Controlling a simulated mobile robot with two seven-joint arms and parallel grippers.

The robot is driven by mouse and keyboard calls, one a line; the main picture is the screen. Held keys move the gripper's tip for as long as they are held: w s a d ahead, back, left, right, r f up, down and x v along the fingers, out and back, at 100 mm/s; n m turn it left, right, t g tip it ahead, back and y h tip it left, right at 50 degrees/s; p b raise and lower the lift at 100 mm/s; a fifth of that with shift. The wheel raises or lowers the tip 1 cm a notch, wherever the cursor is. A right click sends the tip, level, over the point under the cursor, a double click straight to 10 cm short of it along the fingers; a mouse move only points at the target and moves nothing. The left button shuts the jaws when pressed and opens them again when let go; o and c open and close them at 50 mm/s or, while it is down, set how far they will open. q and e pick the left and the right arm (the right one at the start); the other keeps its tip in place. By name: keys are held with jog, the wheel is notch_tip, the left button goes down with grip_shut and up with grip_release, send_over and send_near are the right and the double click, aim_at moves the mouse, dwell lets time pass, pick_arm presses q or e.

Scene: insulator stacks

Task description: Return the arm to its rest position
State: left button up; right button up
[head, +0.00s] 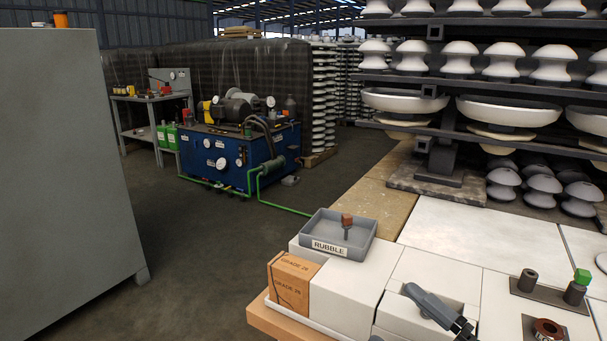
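Neither of my arms can be made out for certain, and I see no gripper fingers. A dark grey jointed object (430,306) lies slanted over a white recessed block at the bottom centre-right. Its lower end runs out of view, and I cannot tell whether it is a tool.
A grey tray labelled RUBBLE (318,247) holds a small reddish-brown-topped piece. A cardboard box (291,282) sits beside it. Insulator racks (500,90) rise behind. A grey cabinet (60,180) fills the left; open floor lies between.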

jog(key=s+f+m+g+h, duration=0.3)
jog(key=s+f+m+h, duration=0.2)
jog(key=f+m, duration=0.6)
jog(key=s+f+m+g+h, duration=0.2)
jog(key=s+f+m+h, duration=0.3)
jog(key=f+m, duration=0.55)
pick_arm(q)
jog(key=s+a+r+y+p, duration=0.1)
jog(key=s+a+r+p, duration=0.1)
jog(key=r+p, duration=0.5)
jog(key=a+p, duration=0.1)
jog(key=p, duration=0.4)
jog(key=shift+r, duration=0.4)
pick_arm(e)
jog(key=d+r+n+h, duration=0.1)
jog(key=d+r+n, duration=0.1)
jog(key=r, duration=0.5)
jog(key=shift+d+r, duration=0.15)
jog(key=shift+d, duration=0.7)
pick_arm(q)
jog(key=shift+f, duration=0.1)
pick_arm(e)
jog(key=shift+s, duration=0.1)
